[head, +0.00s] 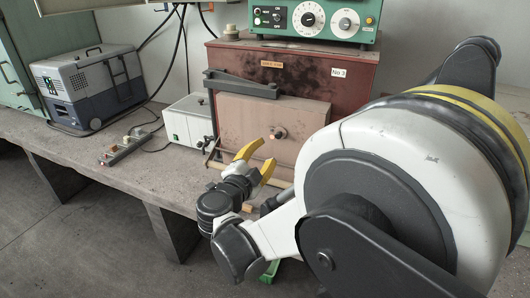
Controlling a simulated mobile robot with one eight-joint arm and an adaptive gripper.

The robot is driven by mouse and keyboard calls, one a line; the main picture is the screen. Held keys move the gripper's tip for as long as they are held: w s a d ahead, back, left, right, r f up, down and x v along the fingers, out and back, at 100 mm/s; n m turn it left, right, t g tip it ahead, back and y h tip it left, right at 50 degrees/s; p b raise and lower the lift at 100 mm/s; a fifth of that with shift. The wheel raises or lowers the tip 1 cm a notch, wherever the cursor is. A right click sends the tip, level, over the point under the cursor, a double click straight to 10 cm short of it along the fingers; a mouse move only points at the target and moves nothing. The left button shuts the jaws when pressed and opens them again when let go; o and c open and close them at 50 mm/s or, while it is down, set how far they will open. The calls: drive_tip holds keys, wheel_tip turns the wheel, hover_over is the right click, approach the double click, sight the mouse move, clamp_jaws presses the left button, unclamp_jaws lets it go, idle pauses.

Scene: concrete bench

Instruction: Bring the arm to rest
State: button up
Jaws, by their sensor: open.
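My gripper (259,160) is open, with two yellow fingers spread apart and nothing seen between them. It is at the front edge of the concrete bench, in front of the red-brown furnace box in the picture. My white and black arm fills the right side and hides part of the bench and the furnace's lower right. I cannot tell from this one view whether the fingers touch anything.
The concrete bench (75,148) holds a grey-blue case (90,88), a power strip (128,146), a white box (188,120) and the red-brown furnace (300,75). A green control unit (318,17) sits on top. Something green (270,271) shows below my arm. The floor at left is clear.

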drive_tip(key=shift+r, duration=0.1)
drive_tip(key=s+d+r+n+t+y, duration=0.1)
drive_tip(key=s+d+r+n+y, duration=0.1)
drive_tip(key=r+n+y, duration=0.5)
drive_tip(key=s+d+r+n+t+y, duration=0.15)
drive_tip(key=r+n+y, duration=0.3)
drive_tip(key=r, duration=0.45)
drive_tip(key=s+d+f+n+g+h, duration=0.1)
drive_tip(key=s+d+f+g+h, duration=0.2)
drive_tip(key=s+d+f+g, duration=0.3)
drive_tip(key=s+d+f+n+g+h, duration=0.2)
drive_tip(key=s+d+f+g, duration=0.3)
drive_tip(key=s+d+f, duration=0.8)
drive_tip(key=s+f+h, duration=0.1)
drive_tip(key=s, duration=0.3)
drive_tip(key=shift+s+d+g, duration=0.15)
drive_tip(key=shift+s+g, duration=0.1)
drive_tip(key=shift+g, duration=0.1)
drive_tip(key=shift+n, duration=0.25)
